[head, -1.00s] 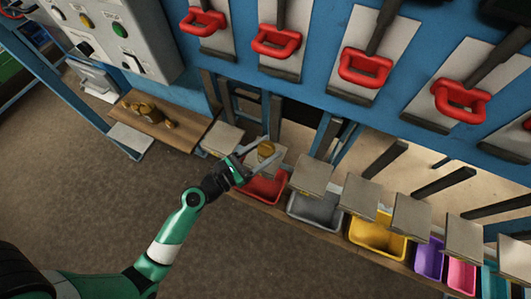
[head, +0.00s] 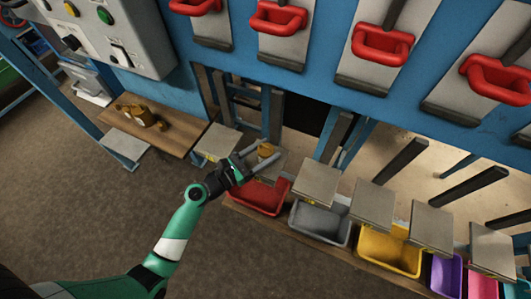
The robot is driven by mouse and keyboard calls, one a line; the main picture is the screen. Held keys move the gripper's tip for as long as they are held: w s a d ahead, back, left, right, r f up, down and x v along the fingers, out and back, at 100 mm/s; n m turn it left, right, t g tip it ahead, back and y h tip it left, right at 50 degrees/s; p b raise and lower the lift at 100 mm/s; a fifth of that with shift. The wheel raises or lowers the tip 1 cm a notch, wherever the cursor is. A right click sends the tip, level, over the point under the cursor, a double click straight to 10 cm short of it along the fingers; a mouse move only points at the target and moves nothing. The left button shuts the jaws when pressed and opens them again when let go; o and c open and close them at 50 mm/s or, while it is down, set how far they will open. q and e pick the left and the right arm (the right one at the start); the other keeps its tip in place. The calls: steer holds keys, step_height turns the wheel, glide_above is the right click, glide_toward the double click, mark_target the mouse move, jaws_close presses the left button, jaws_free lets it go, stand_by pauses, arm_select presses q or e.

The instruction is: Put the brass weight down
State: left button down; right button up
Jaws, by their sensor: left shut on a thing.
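The brass weight (head: 265,151) is a small golden piece between the grey fingers of my left gripper (head: 262,159). The gripper is shut on it, above the red bin (head: 262,196) and over a grey plate (head: 268,172) behind that bin. The fingers partly hide the weight, and I cannot tell whether it touches the plate. My right gripper is not in view.
A wooden shelf (head: 180,137) with brass pieces (head: 146,115) stands to the left. Grey (head: 322,224) and yellow (head: 392,249) bins run right under several grey plates (head: 316,181). Red handles (head: 383,45) hang on the blue frame above.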

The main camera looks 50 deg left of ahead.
arm_select(q)
steer(key=shift+w+r, duration=0.1)
steer(key=shift+c, duration=0.6)
jaws_free()
steer(key=s+a+p, duration=0.1)
steer(key=s, duration=1.1)
steer(key=shift+a, duration=0.15)
